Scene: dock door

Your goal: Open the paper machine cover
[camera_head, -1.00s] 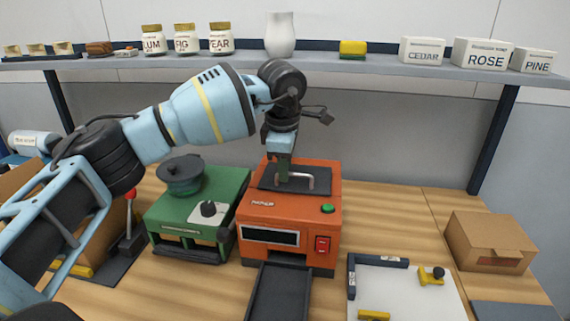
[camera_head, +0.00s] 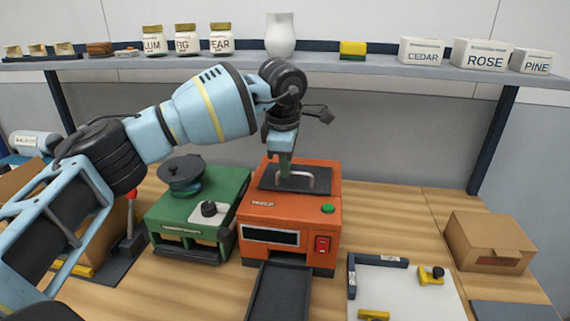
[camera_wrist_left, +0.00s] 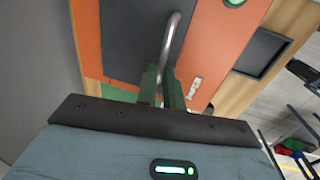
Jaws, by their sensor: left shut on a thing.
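The orange paper machine (camera_head: 290,222) stands on the wooden bench, with a dark cover plate (camera_head: 322,184) on its top. A grey metal handle (camera_head: 312,181) rises from the cover, which lies flat and closed. My left gripper (camera_head: 285,172) reaches down from above onto the handle. In the left wrist view the green fingers of my left gripper (camera_wrist_left: 163,88) are shut on the handle (camera_wrist_left: 172,40), over the dark cover (camera_wrist_left: 130,40). My right gripper is in neither view.
A green machine (camera_head: 195,215) stands close on the left. A dark tray (camera_head: 280,292) extends from the orange machine's front. A cardboard box (camera_head: 488,240) and a white board (camera_head: 410,295) are on the right. A loaded shelf (camera_head: 370,66) runs behind.

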